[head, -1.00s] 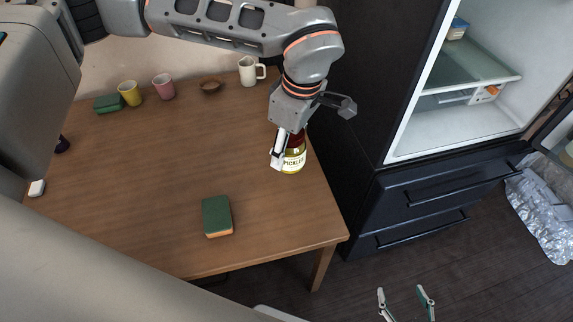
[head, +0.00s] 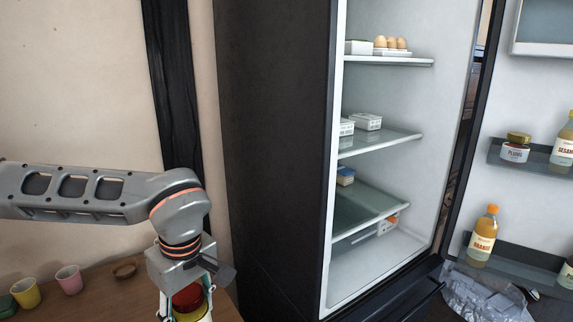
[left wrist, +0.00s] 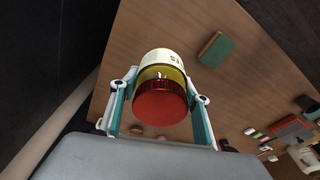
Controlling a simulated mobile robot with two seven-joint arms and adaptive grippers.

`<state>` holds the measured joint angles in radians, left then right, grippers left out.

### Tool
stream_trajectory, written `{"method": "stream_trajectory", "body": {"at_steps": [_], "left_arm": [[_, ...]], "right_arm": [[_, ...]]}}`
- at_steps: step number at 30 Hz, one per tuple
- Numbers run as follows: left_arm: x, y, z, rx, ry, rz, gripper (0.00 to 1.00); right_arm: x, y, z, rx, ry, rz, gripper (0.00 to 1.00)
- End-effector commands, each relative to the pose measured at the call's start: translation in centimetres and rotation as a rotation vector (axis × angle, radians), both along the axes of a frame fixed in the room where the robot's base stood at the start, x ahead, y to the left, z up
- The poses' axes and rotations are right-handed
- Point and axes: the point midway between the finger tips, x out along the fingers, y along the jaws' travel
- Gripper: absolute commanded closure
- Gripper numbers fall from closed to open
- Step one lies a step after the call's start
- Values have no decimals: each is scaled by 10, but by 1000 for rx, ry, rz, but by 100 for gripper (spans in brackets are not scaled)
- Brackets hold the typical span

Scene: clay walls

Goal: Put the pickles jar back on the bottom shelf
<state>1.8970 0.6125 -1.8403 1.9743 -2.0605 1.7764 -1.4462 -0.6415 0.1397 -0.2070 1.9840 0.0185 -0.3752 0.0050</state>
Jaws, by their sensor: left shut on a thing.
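The pickles jar (head: 188,299), with a red lid and yellowish contents, is in my left gripper at the bottom of the head view. In the left wrist view the jar (left wrist: 160,106) sits between the two fingers of my left gripper (left wrist: 158,108), lid toward the camera. The fingers are shut on it. I cannot tell whether the jar touches the table. The open fridge stands to the right; its lowest glass shelf (head: 362,212) has bare room in front of a small blue and white tub (head: 345,176). My right gripper is out of view.
The fridge's dark side wall (head: 275,130) stands between the jar and the shelves. Egg carton (head: 393,52) and white boxes (head: 366,122) occupy upper shelves. The open door holds a plums jar (head: 516,147) and an orange bottle (head: 483,235). A green sponge (left wrist: 215,49) lies on the table.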

Motion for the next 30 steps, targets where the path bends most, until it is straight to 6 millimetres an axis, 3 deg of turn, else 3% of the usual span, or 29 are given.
{"method": "stream_trajectory", "body": {"at_steps": [6,15,30], "left_arm": [[-6,32,-13,-2,-1,-416,88],[-19,54,-28,2,-11,-830,88],[-23,57,-31,4,-15,-919,88]], "right_arm": [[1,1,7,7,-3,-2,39],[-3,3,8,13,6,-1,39],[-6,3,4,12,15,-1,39]]}}
